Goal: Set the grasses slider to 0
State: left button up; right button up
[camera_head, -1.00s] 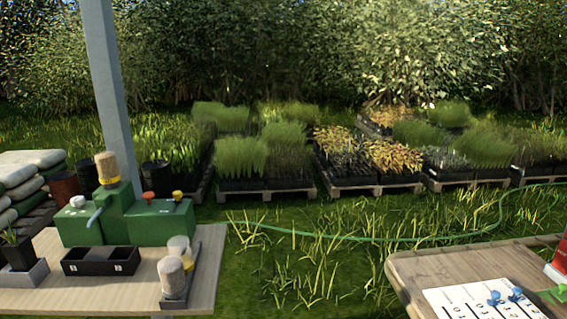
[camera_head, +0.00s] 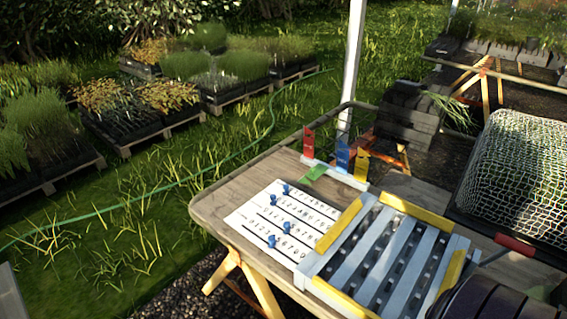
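A white slider board (camera_head: 245,219) lies flat on the wooden table (camera_head: 225,196). It carries several rows of black numbers. Blue knobs sit on it at the left part of the rows: one on the top row (camera_head: 286,189), one just below it (camera_head: 273,199), and lower ones (camera_head: 287,228) and (camera_head: 272,240). The row labels are too small to read, so I cannot tell which knob is for grasses, nor its exact number. Neither of my grippers is in view.
Right of the board lies a grey slatted tray with yellow bars (camera_head: 352,220). Red, blue and yellow tags (camera_head: 342,155) stand behind, near a green piece (camera_head: 314,172). A mesh sieve (camera_head: 520,170) is at right. A green hose (camera_head: 160,190) crosses the grass.

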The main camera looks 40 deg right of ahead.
aim_at(286, 226)
jog(key=z, duration=1.2)
